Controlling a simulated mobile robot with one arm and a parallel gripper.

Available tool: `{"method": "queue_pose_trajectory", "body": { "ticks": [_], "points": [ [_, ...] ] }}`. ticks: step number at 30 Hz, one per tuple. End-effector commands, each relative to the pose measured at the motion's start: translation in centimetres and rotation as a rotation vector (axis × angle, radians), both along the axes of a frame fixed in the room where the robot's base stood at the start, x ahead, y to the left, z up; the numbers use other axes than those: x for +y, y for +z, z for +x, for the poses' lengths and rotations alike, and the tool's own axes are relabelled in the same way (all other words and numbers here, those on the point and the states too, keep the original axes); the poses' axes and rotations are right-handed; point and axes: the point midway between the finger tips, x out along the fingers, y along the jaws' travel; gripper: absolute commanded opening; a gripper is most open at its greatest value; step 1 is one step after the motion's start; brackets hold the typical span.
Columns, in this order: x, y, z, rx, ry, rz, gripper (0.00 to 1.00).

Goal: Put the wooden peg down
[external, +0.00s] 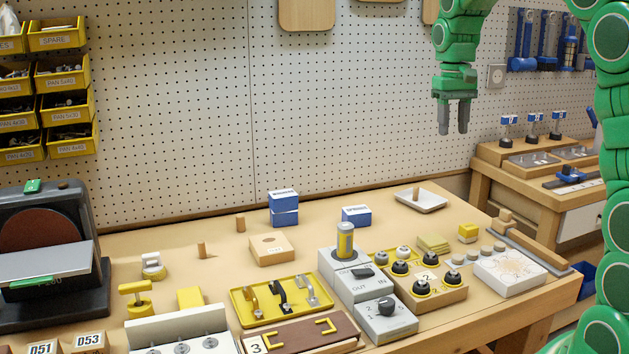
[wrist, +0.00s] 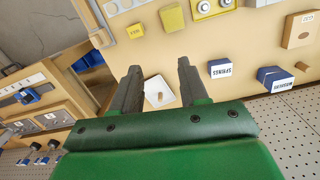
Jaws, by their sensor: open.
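A wooden peg (external: 415,194) stands on a small white tray (external: 432,204) at the back right of the bench. The peg also shows in the wrist view (wrist: 160,97) on the tray (wrist: 156,83), between my fingers in the picture. My gripper (external: 454,131) is open and empty, pointing down, well above the bench. Its two fingers (wrist: 158,67) are spread apart in the wrist view. Two other wooden pegs, one farther back (external: 241,223) and one nearer (external: 201,249), stand on the bench left of the middle.
Blue boxes (external: 356,216) stand left of the tray, and a wooden block with a hole (external: 271,250) lies farther left. The pegboard wall (external: 340,120) rises behind. Bench around the tray is clear.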

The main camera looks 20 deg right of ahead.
Motion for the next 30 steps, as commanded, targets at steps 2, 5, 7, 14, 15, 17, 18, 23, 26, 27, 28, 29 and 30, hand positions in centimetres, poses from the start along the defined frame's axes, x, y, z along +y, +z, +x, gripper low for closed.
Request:
{"method": "queue_pose_trajectory", "body": {
  "ticks": [2,5,7,14,15,17,18,23,26,27,28,29,30],
  "points": [
    [0.6,0.8,-2.1,0.001,0.006,0.001,0.44],
    [1.2,1.2,-4.6,0.009,0.013,0.002,0.44],
    [1.7,1.6,-6.4,0.011,0.018,0.004,0.44],
    [3.0,2.0,-12.4,0.025,0.035,0.008,0.44],
    [3.2,2.1,-13.4,0.025,0.039,0.008,0.44],
    [3.5,2.2,-15.0,0.028,0.044,0.01,0.44],
    [3.7,2.1,-16.2,0.033,0.047,0.011,0.44],
    [4.5,1.8,-20.5,0.044,0.061,0.014,0.44],
    [4.9,1.7,-23.2,0.047,0.072,0.016,0.44],
    [5.1,1.5,-24.3,0.052,0.075,0.017,0.44],
    [5.2,1.3,-25.2,0.056,0.077,0.017,0.44],
    [5.3,1.2,-26.0,0.056,0.08,0.018,0.44],
    [5.4,1.1,-27.0,0.056,0.084,0.019,0.44]
  ]
}}
